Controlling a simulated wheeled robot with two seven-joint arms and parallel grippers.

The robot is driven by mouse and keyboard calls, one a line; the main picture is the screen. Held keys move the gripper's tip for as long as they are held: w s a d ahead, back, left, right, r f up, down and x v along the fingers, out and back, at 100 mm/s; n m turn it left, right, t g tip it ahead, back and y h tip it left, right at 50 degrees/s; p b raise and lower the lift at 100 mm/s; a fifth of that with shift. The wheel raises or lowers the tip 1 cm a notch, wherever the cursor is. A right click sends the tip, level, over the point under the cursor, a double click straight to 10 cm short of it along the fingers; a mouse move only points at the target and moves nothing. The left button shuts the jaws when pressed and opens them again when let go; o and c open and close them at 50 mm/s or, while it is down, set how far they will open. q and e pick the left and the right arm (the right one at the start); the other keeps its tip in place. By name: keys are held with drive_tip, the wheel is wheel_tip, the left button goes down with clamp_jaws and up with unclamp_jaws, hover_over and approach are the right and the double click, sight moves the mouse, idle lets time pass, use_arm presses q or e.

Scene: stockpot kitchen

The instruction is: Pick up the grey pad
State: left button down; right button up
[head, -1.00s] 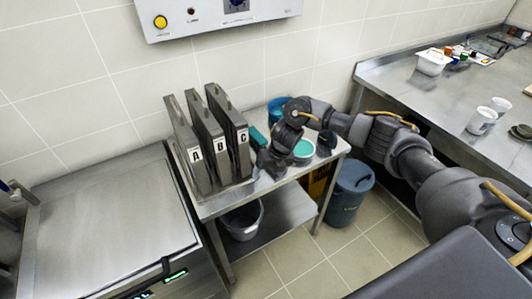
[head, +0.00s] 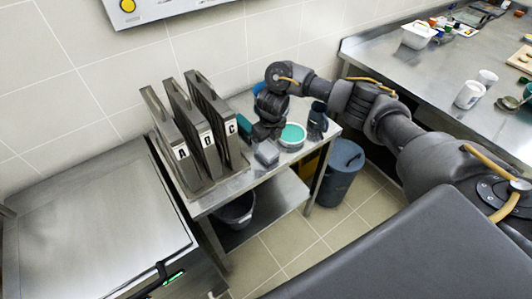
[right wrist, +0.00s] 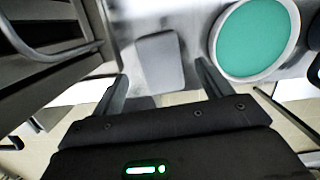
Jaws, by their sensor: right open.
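The grey pad (head: 266,153) lies on the small steel table (head: 205,207), near its front edge and left of a round tub with a teal top (head: 292,136). In the right wrist view the pad (right wrist: 160,62) is a plain grey block just beyond the fingertips. My right gripper (head: 266,136) is over the table right behind the pad in the head view. In the right wrist view its two fingers (right wrist: 161,75) are spread, with nothing between them. My left gripper is in neither view.
Upright dark panels lettered A, B (head: 207,140) and C stand in a rack left of the pad. A dark bottle (head: 317,120) stands right of the tub. A bin (head: 342,172) stands on the floor.

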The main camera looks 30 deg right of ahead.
sight(266, 149)
drive_tip(key=shift+s+d, duration=0.1)
drive_tip(key=shift+s+f, duration=0.15)
drive_tip(key=shift+f, duration=0.2)
drive_tip(key=f, duration=0.4)
drive_tip(key=shift+w+p, duration=0.35)
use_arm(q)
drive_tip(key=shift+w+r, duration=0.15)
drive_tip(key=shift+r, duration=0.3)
use_arm(e)
drive_tip(key=shift+f, duration=0.15)
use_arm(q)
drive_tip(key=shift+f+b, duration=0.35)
use_arm(e)
drive_tip(key=shift+f, duration=0.2)
drive_tip(key=c, duration=1)
drive_tip(key=shift+c, duration=0.2)
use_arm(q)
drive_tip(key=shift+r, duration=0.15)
use_arm(e)
drive_tip(key=shift+r, duration=0.1)
